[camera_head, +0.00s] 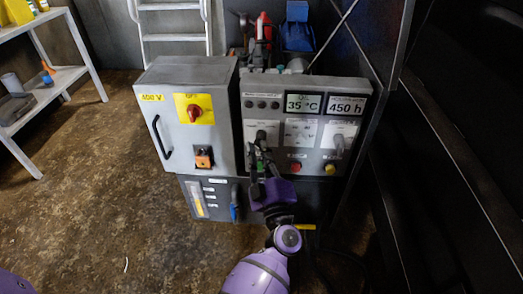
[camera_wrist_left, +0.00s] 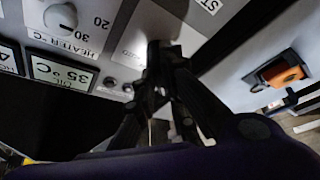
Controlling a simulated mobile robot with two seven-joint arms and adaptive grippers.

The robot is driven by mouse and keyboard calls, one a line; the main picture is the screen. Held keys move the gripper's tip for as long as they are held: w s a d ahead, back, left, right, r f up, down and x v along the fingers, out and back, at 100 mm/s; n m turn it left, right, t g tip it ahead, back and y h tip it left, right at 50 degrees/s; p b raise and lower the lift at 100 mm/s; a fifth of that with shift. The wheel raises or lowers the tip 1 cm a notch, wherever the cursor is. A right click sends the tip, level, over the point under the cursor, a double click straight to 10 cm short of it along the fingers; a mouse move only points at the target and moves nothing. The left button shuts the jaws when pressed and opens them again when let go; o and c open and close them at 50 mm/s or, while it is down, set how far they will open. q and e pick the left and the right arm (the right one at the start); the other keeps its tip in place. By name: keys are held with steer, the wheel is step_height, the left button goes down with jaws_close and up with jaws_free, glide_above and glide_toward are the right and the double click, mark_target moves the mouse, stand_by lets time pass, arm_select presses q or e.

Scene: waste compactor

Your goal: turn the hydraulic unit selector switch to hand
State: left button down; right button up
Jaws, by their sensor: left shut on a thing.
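The hydraulic unit is a grey control cabinet with a right-hand panel (camera_head: 302,165). A selector switch sits on a white label plate (camera_head: 261,130) at the left of this panel, and my left gripper (camera_head: 261,146) covers most of it. In the left wrist view the fingers of my left gripper (camera_wrist_left: 165,55) close together on the dark switch handle (camera_wrist_left: 154,46), in front of its white plate (camera_wrist_left: 138,30). The handle's exact setting and most of the plate's lettering are hidden. My right gripper is not in view.
The panel also has a 35 °C display (camera_head: 303,103), a 450 h display (camera_head: 346,106), a red button (camera_head: 296,167) and a yellow button (camera_head: 330,169). The left cabinet door (camera_head: 172,130) carries a red rotary switch (camera_head: 194,112) and an orange switch (camera_head: 204,158). Open floor lies left.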

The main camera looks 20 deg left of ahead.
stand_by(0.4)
arm_select(q)
steer(key=c, duration=1.8)
jaws_free()
steer(key=v, duration=1.2)
steer(key=shift+r, duration=0.1)
